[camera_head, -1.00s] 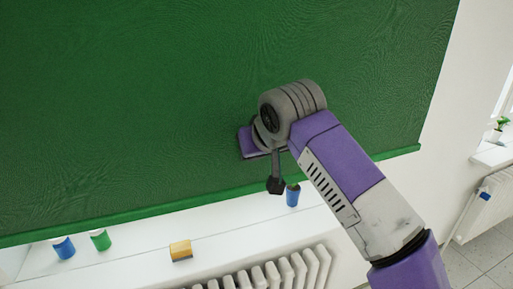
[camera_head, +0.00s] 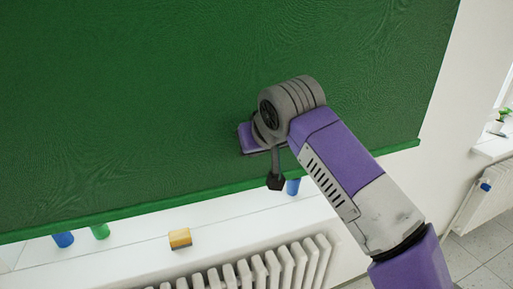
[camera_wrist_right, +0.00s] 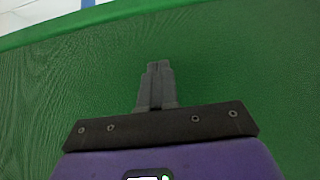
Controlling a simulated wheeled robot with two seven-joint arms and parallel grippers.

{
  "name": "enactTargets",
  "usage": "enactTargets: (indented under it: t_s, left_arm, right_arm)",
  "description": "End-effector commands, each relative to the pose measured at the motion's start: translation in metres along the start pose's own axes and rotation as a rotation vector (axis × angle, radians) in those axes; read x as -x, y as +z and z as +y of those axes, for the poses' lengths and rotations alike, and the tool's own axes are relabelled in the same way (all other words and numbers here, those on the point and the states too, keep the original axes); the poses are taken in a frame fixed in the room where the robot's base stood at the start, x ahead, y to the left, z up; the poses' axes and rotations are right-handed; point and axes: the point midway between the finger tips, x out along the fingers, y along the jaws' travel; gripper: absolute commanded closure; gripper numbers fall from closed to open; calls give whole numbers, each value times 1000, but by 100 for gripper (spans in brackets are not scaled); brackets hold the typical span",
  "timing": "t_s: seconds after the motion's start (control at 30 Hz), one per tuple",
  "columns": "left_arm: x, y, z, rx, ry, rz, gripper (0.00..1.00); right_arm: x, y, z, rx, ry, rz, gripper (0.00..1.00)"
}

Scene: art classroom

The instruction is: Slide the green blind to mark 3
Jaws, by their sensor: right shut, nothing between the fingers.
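The green blind (camera_head: 150,100) fills most of the head view, with its brighter green bottom bar (camera_head: 200,200) slanting just above a white sill. In the right wrist view the blind (camera_wrist_right: 250,70) lies behind the fingers, with its bar (camera_wrist_right: 130,12) along the top. My right gripper (camera_wrist_right: 156,82) is shut and empty in that view, its fingertips over the fabric, apart from the bar in the picture. I cannot tell whether they touch the fabric. No numbered mark is readable. My left gripper is not in view.
A blue cup (camera_head: 63,240), a green cup (camera_head: 100,231), an orange block (camera_head: 180,238) and another blue cup (camera_head: 293,187) stand on the sill (camera_head: 130,243), with a radiator (camera_head: 260,270) below. The white wall right of the blind is bare.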

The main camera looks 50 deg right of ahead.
Motion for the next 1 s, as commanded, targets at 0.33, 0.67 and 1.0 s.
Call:
enactTargets:
  t_s: [0.33,0.67,1.0]
  left_arm:
    - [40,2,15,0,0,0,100]
    - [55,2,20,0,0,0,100]
    - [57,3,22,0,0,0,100]
  right_arm:
    - [53,-29,-3,4,1,27,100]
    - [119,-25,-4,4,-3,21,100]
    - [133,-22,-4,5,-4,18,100]
